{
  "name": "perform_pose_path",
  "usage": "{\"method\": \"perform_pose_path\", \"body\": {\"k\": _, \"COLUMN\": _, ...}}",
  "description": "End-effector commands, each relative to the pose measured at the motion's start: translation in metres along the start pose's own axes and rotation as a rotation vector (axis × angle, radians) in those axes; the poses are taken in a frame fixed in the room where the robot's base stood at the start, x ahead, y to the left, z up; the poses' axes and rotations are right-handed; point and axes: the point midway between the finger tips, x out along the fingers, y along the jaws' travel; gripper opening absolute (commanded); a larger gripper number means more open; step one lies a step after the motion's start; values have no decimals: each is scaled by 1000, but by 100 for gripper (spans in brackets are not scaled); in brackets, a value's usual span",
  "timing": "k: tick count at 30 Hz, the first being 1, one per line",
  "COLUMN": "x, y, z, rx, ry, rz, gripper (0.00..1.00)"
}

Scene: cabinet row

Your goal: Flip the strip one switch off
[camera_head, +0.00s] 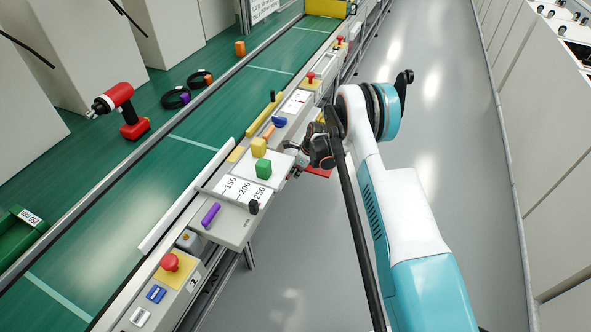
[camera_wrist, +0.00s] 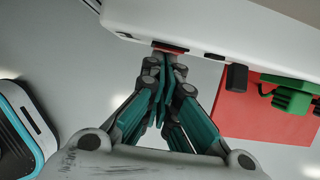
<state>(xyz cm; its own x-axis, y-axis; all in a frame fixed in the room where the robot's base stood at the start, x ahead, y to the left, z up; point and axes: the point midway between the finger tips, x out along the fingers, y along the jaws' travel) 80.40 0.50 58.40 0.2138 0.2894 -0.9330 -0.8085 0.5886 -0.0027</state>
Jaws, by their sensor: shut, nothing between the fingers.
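In the wrist view a white strip-like housing (camera_wrist: 200,22) crosses the top. A small reddish-brown switch-like part (camera_wrist: 171,47) shows on its lower edge; whether it is on or off I cannot tell. My gripper (camera_wrist: 163,66) has its teal fingers shut and empty, with the tips right at that part; contact is not clear. In the head view my gripper (camera_head: 296,158) is beside the right edge of the workbench, near the white panels. The strip switch cannot be made out there, as my arm and gripper cover that area.
A red plate (camera_wrist: 262,112) with a green part (camera_wrist: 293,98) lies right of the fingers. Yellow (camera_head: 259,147) and green (camera_head: 263,168) blocks stand on the white panels. A red button (camera_head: 169,262) is nearer. The grey floor (camera_head: 445,130) at right is open.

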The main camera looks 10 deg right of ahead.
Motion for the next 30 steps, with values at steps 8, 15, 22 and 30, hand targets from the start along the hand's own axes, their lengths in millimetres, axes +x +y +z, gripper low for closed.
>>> {"method": "perform_pose_path", "body": {"k": 8, "x": -7, "y": 0, "z": 4, "rx": -1, "ry": -1, "rz": 1, "gripper": 0}}
{"method": "perform_pose_path", "body": {"k": 15, "x": -15, "y": 0, "z": 6, "rx": -1, "ry": -1, "rz": 1, "gripper": 0}}
{"method": "perform_pose_path", "body": {"k": 22, "x": -15, "y": 0, "z": 6, "rx": -1, "ry": 0, "rz": 0, "gripper": 0}}
{"method": "perform_pose_path", "body": {"k": 30, "x": -21, "y": -6, "z": -7, "rx": -1, "ry": 0, "rz": 1, "gripper": 0}}
